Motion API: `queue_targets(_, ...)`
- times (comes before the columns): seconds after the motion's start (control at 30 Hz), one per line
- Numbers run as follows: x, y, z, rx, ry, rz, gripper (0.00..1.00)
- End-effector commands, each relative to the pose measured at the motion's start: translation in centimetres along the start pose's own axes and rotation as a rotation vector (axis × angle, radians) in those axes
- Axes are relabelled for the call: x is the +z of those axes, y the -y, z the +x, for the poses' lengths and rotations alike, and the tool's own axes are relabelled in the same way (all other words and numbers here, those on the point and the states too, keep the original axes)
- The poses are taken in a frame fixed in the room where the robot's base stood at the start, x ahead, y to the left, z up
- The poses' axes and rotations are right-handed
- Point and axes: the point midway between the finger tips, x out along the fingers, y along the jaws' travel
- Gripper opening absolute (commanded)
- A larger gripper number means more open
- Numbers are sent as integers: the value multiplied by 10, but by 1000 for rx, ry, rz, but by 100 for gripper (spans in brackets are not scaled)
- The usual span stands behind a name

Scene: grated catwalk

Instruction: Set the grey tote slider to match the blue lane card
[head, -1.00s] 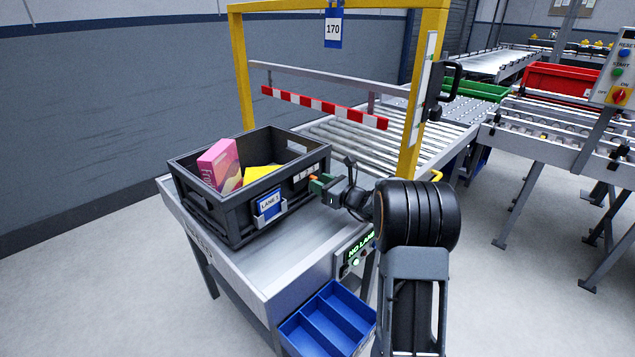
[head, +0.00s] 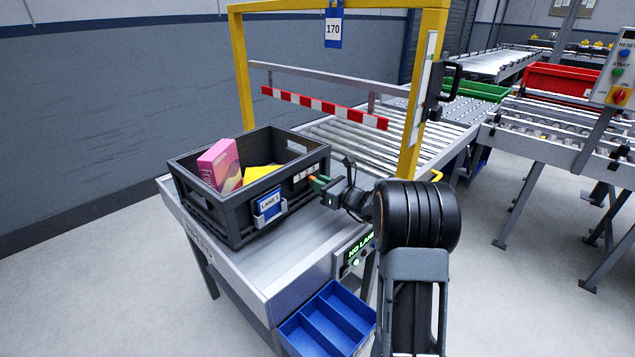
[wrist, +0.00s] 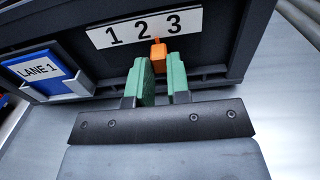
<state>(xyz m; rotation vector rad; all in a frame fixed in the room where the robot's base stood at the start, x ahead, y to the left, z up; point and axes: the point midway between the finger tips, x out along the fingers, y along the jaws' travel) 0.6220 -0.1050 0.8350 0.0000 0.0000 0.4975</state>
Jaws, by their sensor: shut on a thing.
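The dark grey tote (head: 238,222) stands on the near end of the conveyor. It also shows in the wrist view (wrist: 215,55). The blue lane card (head: 268,204) on its front reads LANE 1; the card is at the left in the wrist view (wrist: 38,70). A white strip (wrist: 147,26) marked 1 2 3 is to the card's right.
A pink box (head: 217,163) and a yellow item (head: 260,173) lie in the tote. A yellow frame (head: 409,160) with a red-and-white bar (head: 325,107) spans the rollers behind. A lit NO LANE panel (head: 358,251) and blue bin (head: 328,320) are at the front edge.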

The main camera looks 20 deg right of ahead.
Motion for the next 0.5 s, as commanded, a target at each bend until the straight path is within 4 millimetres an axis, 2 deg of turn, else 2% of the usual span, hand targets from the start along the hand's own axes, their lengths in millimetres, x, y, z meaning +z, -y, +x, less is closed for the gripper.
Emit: queue_targets(0.5, 0, -11, 0, 0, 1, 1, 9)
